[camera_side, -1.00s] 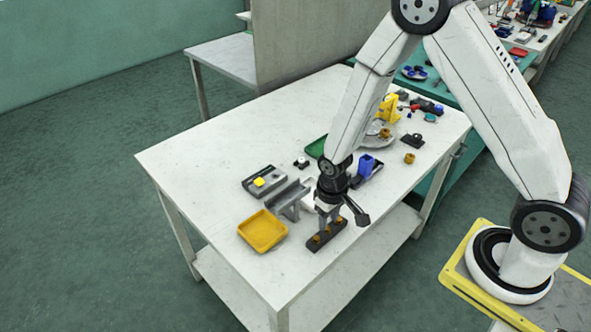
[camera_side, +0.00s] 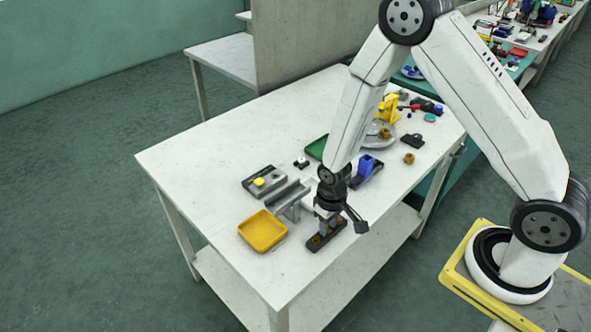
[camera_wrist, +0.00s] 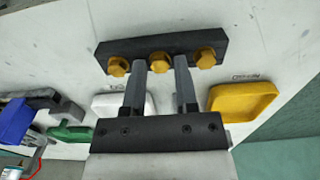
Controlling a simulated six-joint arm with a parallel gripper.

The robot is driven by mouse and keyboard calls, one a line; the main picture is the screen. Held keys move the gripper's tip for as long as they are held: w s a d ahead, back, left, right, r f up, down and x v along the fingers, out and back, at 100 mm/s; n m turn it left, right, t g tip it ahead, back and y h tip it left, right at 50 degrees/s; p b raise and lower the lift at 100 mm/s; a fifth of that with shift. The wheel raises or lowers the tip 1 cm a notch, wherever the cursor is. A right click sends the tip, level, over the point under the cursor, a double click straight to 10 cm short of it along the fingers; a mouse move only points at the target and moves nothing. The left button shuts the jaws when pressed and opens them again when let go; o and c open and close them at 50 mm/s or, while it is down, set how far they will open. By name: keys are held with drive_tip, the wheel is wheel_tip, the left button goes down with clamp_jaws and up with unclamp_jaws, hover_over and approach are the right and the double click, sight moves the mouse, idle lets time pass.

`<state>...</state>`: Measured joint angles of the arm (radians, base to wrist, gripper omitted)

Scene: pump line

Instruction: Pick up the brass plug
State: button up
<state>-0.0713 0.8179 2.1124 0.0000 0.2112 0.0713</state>
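Several hex-headed brass plugs sit in a dark block (camera_wrist: 138,48) in the wrist view: a left plug (camera_wrist: 118,66), a middle plug (camera_wrist: 159,62) and a right plug (camera_wrist: 205,58). My gripper (camera_wrist: 160,66) is open, its two grey fingers spread apart. The fingertips lie on either side of the middle plug in the picture, with gaps visible; whether they are down at its height I cannot tell. In the side view my gripper (camera_side: 327,229) is low over the block (camera_side: 341,229), hiding much of it. One plug (camera_side: 316,239) shows at its near end.
A yellow tray (camera_side: 263,231) stands left of the block, and it shows at right in the wrist view (camera_wrist: 243,98). A grey bracket (camera_side: 290,200), a grey fixture (camera_side: 262,182) and a blue part (camera_side: 367,165) stand behind. The table's left side is clear.

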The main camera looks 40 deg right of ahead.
clamp_jaws()
drive_tip(key=shift+r, duration=0.75)
idle(0.7)
drive_tip(key=shift+r, duration=2.1)
drive_tip(key=shift+r, duration=0.15)
